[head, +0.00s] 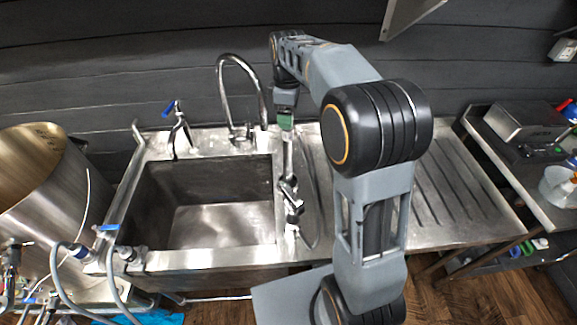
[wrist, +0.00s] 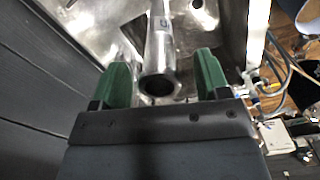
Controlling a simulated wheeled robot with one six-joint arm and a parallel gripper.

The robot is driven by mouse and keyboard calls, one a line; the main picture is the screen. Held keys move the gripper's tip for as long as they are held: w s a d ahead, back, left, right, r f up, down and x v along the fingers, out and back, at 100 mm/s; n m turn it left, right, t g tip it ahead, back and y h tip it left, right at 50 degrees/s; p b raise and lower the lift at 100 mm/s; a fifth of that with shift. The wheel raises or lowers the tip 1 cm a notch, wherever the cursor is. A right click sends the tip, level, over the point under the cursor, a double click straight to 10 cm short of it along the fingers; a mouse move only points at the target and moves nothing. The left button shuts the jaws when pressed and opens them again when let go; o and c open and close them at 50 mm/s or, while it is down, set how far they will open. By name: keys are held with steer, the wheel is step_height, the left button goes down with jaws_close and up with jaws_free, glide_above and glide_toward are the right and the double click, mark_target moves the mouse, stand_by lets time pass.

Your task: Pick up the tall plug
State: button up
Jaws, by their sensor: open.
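The tall plug looks like a long shiny metal tube (wrist: 159,40). In the wrist view its round open end faces me between the two green fingers, with a visible gap on each side. In the head view a narrow upright metal tube (head: 288,152), which seems to be the plug, shows just below my gripper (head: 286,121), near the right edge of the sink basin. My gripper (wrist: 164,75) is open, its fingers on either side of the tube and not closed on it. The tube's lower end is not clear.
The steel sink (head: 140,215) has a curved faucet (head: 222,75) and a blue-handled tap (head: 178,125) behind. A ribbed drainboard (head: 455,195) lies right. A large steel pot (head: 75,185) stands left. A dark wall (head: 110,75) is behind. Metal fittings (head: 291,195) sit by the basin's right edge.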

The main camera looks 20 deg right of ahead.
steer(key=shift+f, duration=0.95)
steer(key=shift+c, duration=0.4)
jaws_close()
steer(key=shift+r, duration=0.1)
